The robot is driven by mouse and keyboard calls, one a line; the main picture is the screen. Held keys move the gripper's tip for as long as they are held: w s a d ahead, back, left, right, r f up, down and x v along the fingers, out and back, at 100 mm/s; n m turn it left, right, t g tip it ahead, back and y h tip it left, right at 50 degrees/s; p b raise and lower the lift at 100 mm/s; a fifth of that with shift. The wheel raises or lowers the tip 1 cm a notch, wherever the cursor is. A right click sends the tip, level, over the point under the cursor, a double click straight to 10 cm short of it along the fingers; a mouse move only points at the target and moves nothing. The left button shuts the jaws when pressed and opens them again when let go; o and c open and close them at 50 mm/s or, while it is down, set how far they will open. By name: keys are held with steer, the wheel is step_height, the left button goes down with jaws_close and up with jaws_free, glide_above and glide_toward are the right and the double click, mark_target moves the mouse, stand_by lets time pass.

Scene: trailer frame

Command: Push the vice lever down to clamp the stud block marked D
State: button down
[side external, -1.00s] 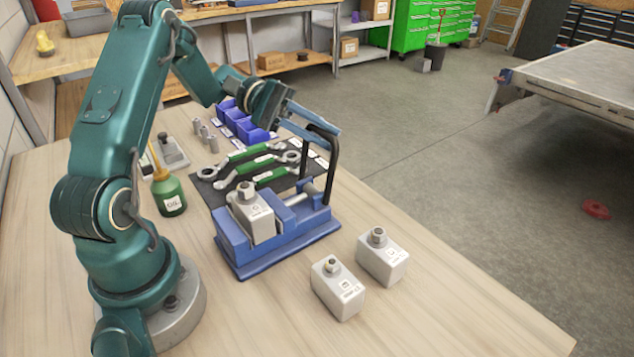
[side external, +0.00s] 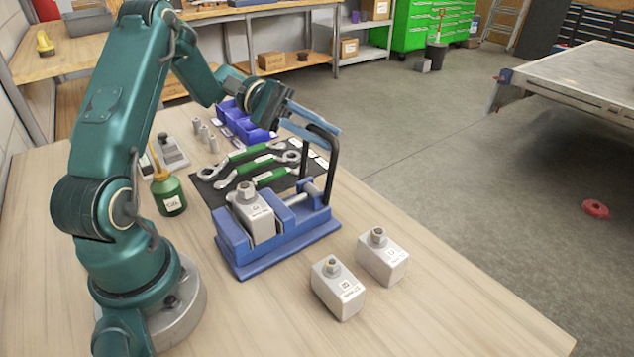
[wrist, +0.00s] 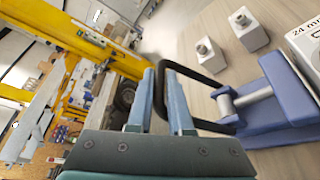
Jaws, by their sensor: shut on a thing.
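The blue vice (side external: 295,236) stands on the bench with its black lever (side external: 334,165) upright at the right end. A grey stud block (side external: 256,222) with a nut on top sits between the vice jaws; I cannot read its letter. In the side external view, my gripper (side external: 324,130) is at the top of the lever, its blue-grey fingers level with the lever's upper bar. In the wrist view, the lever (wrist: 203,78) passes between the fingers of my gripper (wrist: 158,78), which is shut on it. The block's marking shows only partly there, reading 24 mm.
Two more grey stud blocks (side external: 338,288) (side external: 382,256) stand on the bench in front of the vice. Green-handled wrenches (side external: 250,170) lie on a dark mat behind it. A green oil bottle (side external: 168,194) and blue bins (side external: 243,122) stand farther left and back. The bench's front right is clear.

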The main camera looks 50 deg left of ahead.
steer(key=shift+w+r, duration=0.1)
steer(key=shift+w+d+f+n+g+y, duration=0.15)
steer(key=shift+w+f+n+g, duration=0.3)
steer(key=shift+w+f, duration=1.1)
steer(key=shift+w+a+f+n+g+y, duration=0.15)
steer(key=shift+w+f+n, duration=0.55)
steer(key=shift+w+f, duration=0.8)
steer(key=shift+w+d+f+n+g+y, duration=0.1)
steer(key=shift+w+f+n+g, duration=0.4)
steer(key=shift+w+f, duration=1)
steer(key=c, duration=0.9)
jaws_free()
steer(key=shift+f, duration=0.1)
steer(key=shift+o, duration=0.2)
